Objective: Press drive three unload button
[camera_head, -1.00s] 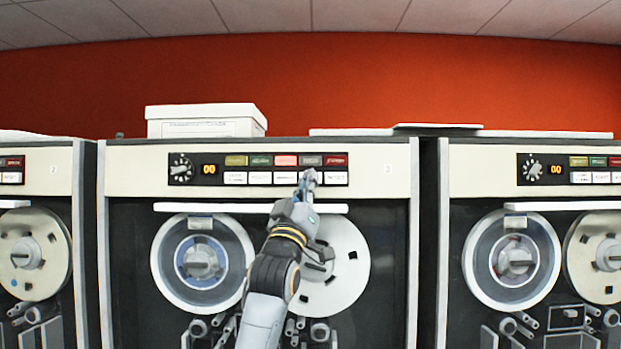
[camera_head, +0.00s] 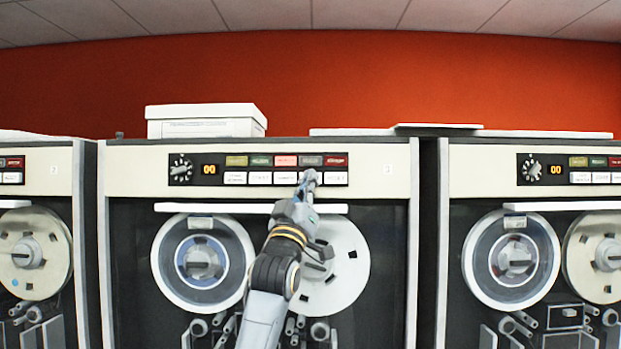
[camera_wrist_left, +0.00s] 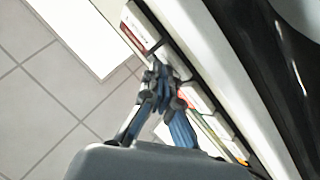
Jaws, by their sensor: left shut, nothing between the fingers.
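The middle tape drive, marked 3 (camera_head: 388,169), has a dark control panel with a row of coloured lamps above a row of white buttons (camera_head: 261,178). Their lettering is too small to read surely. My left gripper (camera_head: 310,178) is shut and empty, with its fingertips in front of the lower row, between the middle white button (camera_head: 286,178) and the right-end one (camera_head: 336,178). It hides the button there. In the left wrist view the shut fingertips (camera_wrist_left: 163,76) are close against the button row; I cannot tell whether they touch. My right gripper is not in view.
A light ledge (camera_head: 176,207) runs below the panel, above two tape reels (camera_head: 202,263). A knob (camera_head: 180,169) is at the panel's left. Similar drives stand on both sides. A white box (camera_head: 206,119) sits on top of the middle drive.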

